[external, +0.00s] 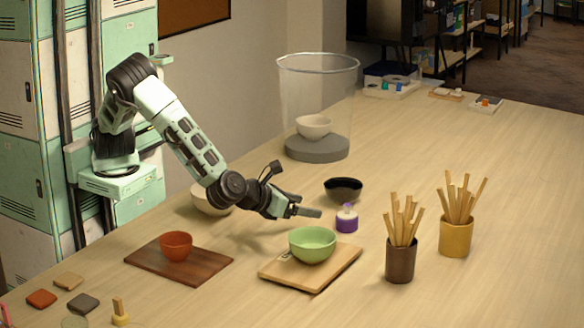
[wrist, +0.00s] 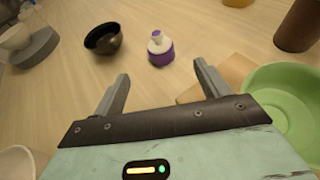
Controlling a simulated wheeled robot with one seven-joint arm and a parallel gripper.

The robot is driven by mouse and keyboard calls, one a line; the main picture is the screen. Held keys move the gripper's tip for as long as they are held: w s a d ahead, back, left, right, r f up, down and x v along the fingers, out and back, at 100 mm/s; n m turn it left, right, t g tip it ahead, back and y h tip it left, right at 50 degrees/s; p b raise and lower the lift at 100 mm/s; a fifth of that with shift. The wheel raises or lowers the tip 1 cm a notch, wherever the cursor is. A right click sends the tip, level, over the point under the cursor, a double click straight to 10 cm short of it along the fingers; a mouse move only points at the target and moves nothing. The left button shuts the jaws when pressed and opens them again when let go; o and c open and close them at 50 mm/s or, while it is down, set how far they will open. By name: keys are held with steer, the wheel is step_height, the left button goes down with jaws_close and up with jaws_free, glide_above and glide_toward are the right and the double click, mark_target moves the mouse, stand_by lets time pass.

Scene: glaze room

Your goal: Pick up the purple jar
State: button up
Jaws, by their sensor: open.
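The purple jar (external: 347,219) stands upright on the table, with a white top and a small purple tip. It also shows in the wrist view (wrist: 161,53), ahead of my fingertips and roughly between their lines. My gripper (external: 312,211) is just left of the jar in the external view. Its two fingers are apart in the wrist view (wrist: 161,72), with nothing between them. The jar is apart from the fingers, and its whole front is visible.
A black bowl (external: 343,188) stands behind the jar. A green bowl (external: 313,245) on a wooden board (external: 292,282) is close to my gripper's right finger. A brown cup of sticks (external: 400,262) and a yellow one (external: 456,238) stand to the right.

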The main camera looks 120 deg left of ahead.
mark_target(345, 214)
steer(key=p+x, duration=0.2)
steer(key=x, duration=1)
steer(key=shift+s+r, duration=0.1)
steer(key=shift+p+x, duration=0.75)
steer(key=shift+x, duration=1.6)
steer(key=c, duration=1.2)
